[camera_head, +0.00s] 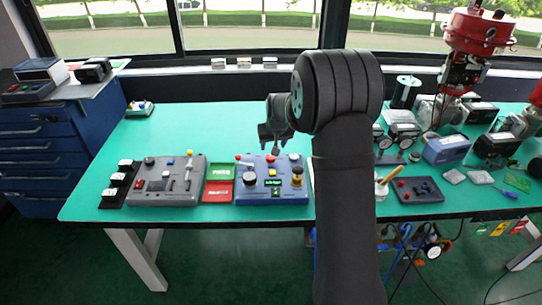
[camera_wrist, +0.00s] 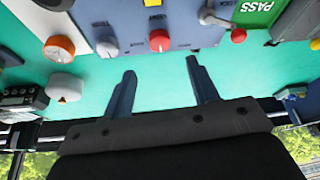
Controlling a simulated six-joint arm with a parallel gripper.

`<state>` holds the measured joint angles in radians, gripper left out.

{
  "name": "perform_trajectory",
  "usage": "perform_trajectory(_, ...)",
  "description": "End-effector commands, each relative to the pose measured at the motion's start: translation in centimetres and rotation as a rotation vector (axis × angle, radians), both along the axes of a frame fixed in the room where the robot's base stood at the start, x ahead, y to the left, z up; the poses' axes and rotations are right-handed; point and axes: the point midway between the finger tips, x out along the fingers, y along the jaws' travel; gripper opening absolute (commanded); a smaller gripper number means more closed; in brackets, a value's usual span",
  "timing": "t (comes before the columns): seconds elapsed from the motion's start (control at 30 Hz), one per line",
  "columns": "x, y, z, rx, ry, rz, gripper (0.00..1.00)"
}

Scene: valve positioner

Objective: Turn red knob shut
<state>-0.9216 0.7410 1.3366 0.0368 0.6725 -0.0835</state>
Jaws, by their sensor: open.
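The red knob (camera_wrist: 160,41) sits on the edge of a blue-grey control box, with a light scale around it, in the wrist view. In the head view the knob (camera_head: 270,158) is small, at the back edge of the blue box (camera_head: 243,187). My gripper (camera_wrist: 160,72) is open and empty. Its two fingers point toward the knob, which lies beyond the fingertips and roughly midway between them, apart from both. In the head view my gripper (camera_head: 275,142) hangs just behind and above the box. The knob's exact turn angle is too small to read.
A red-tipped lever (camera_wrist: 238,36) and a white knob (camera_wrist: 107,48) flank the red knob. A green PASS tray (camera_head: 219,170) and a grey control box (camera_head: 165,187) stand left. The green table (camera_head: 195,125) is clear behind the boxes.

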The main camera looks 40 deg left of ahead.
Motion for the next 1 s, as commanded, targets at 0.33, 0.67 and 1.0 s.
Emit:
perform_trajectory(0.33,1.3,2.0,-6.0,-0.002,0.001,0.001,0.54)
perform_trajectory(0.67,1.9,2.9,-8.3,0.000,0.000,0.001,0.54)
perform_trajectory(1.0,1.9,2.9,-8.3,0.000,0.000,0.001,0.40)
